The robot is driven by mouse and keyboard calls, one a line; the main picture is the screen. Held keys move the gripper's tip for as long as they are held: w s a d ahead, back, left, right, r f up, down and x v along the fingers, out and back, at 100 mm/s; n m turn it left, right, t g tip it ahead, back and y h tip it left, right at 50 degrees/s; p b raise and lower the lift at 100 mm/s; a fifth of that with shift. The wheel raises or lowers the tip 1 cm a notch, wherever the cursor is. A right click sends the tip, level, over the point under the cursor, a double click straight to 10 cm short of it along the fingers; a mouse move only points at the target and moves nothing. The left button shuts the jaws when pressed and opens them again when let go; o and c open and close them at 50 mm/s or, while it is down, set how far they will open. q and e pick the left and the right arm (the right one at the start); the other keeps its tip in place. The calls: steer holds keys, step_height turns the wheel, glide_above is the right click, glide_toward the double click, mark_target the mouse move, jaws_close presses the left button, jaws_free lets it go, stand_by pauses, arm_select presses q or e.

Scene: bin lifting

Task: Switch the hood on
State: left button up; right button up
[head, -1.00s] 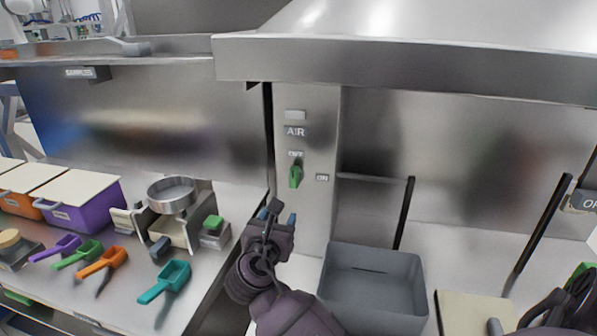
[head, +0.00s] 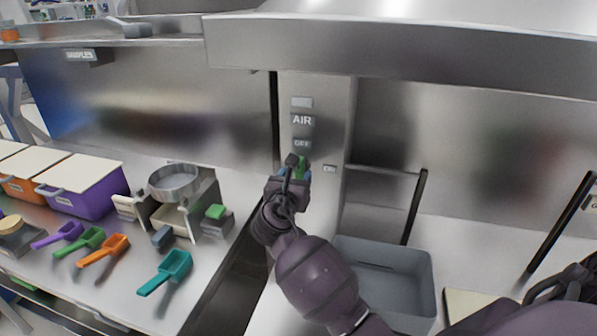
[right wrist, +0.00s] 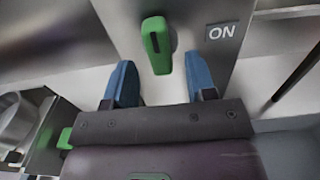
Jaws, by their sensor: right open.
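The hood's green switch knob (head: 303,166) sits on the steel post below the AIR and OFF labels, with the ON label (head: 330,169) to its right. In the right wrist view the knob (right wrist: 156,45) stands nearly upright, and the ON label (right wrist: 221,32) is beside it. My right gripper (head: 290,172) is at the knob and partly covers it in the head view. In the right wrist view its blue fingertips (right wrist: 160,82) are apart and empty, one on each side of the knob's lower end. I cannot tell whether they touch it. My left gripper is not in view.
The hood's steel edge (head: 400,75) overhangs above the post. A grey bin (head: 385,260) stands to the right below my right arm. Several scoops, a round pan (head: 174,182) and lidded boxes (head: 85,190) stand on the left bench.

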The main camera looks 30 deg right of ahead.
steer(key=shift+x, duration=1.4)
steer(key=c, duration=0.9)
